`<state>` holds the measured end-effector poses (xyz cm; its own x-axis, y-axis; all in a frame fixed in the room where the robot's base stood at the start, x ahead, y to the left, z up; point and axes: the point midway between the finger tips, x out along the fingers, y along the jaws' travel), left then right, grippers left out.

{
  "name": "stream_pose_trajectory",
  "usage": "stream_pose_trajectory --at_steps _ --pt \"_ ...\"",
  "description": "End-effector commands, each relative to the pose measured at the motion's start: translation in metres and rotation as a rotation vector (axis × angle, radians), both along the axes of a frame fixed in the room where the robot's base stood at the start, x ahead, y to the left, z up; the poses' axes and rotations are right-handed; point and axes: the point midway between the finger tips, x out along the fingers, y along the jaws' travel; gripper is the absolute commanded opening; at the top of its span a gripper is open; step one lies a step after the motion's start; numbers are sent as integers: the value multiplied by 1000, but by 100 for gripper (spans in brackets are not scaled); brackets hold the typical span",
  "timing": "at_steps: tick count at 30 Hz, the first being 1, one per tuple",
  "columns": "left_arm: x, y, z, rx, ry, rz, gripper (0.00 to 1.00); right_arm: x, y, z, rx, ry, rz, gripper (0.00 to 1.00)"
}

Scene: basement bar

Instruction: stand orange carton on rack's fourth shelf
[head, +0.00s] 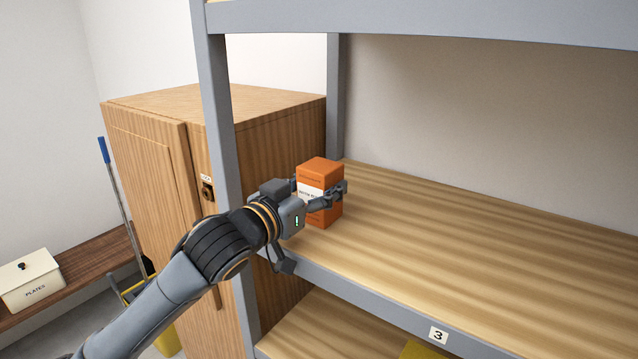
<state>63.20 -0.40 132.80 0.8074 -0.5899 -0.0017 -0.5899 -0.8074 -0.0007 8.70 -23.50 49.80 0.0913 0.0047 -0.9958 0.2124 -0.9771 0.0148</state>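The orange carton (321,175), a small upright box with a white label band, is at the left end of a wooden rack shelf (470,240) whose grey front edge bears a "3" tag (438,335). My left gripper (318,193) reaches in from the left past the rack's front post, with its fingers around the carton, apparently shut on it. Whether the carton's base touches the board or is slightly above it I cannot tell. A higher shelf (430,22) of the rack shows only its grey edge, with no tag visible. My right gripper is not in view.
The rack's grey front post (215,110) stands close to my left arm. A wooden cabinet (160,150) is left of the rack. A lower shelf (330,325) holds something yellow (425,350). The tagged shelf is clear right of the carton. A plates box (32,282) sits on a bench.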

Motion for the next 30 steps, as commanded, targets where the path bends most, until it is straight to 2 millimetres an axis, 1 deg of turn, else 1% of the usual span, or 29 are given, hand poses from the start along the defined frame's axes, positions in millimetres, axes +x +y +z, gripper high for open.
stream_pose_trajectory --at_steps 1,3,11,14,15,19,27,30 --pt "0 0 1 0 0 0 70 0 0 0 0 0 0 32" --pt "0 0 1 0 0 0 80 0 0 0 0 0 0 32" --pt "0 0 1 0 0 0 80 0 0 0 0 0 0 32" --pt "0 0 5 0 -1 1 80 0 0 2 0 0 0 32" --pt "-2 2 2 0 -1 1 80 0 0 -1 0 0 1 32" --pt "-18 14 1 0 -3 1 80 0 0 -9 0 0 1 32" --pt "-65 49 0 0 -2 1 80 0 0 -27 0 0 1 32" --pt "-79 59 1 1 -2 1 80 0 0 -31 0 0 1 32"
